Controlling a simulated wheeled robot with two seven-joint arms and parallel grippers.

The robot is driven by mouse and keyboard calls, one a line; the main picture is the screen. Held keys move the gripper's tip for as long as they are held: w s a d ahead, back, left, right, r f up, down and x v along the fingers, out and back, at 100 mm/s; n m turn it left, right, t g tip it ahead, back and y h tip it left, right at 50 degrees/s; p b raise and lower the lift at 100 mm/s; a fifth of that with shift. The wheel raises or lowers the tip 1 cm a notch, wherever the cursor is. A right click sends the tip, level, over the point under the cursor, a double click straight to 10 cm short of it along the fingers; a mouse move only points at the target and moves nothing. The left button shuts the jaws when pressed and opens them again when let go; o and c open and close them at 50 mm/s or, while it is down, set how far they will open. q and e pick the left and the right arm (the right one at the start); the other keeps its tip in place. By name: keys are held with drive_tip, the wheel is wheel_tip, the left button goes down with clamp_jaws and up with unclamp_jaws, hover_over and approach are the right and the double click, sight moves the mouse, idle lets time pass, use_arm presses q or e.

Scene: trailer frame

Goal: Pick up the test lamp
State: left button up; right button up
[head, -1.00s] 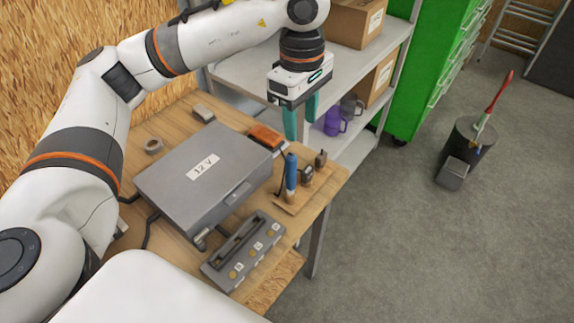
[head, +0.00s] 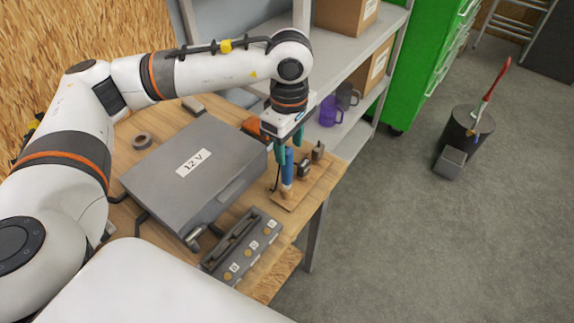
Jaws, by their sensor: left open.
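The test lamp (head: 287,172), with a blue handle and a pale lower part, stands upright on a small wooden board (head: 291,199) at the right end of the workbench. A dark cable hangs beside it. My left gripper (head: 287,153) points down at the lamp's top, with its teal fingers open. One finger shows left of the blue handle and the other to its right and behind. I cannot tell whether either finger touches the lamp. My right gripper is out of view.
A grey case marked 12 V (head: 195,178) fills the bench (head: 122,220) left of the lamp. A grey block with labelled slots (head: 241,246) lies in front. Small dark metal parts (head: 304,167) stand just right of the lamp. Purple and grey mugs sit on the shelf behind.

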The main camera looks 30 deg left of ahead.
sight(287, 159)
use_arm(q)
drive_tip(key=f, duration=0.1)
drive_tip(key=f+p, duration=0.1)
drive_tip(key=f, duration=0.1)
drive_tip(key=shift+s+a+f+p, duration=0.15)
drive_tip(key=shift+s+f+p, duration=0.15)
drive_tip(key=shift+f, duration=0.35)
drive_tip(key=shift+w, duration=0.1)
drive_tip(key=shift+c, duration=0.4)
drive_tip(key=c, duration=0.6)
drive_tip(key=shift+c, duration=0.5)
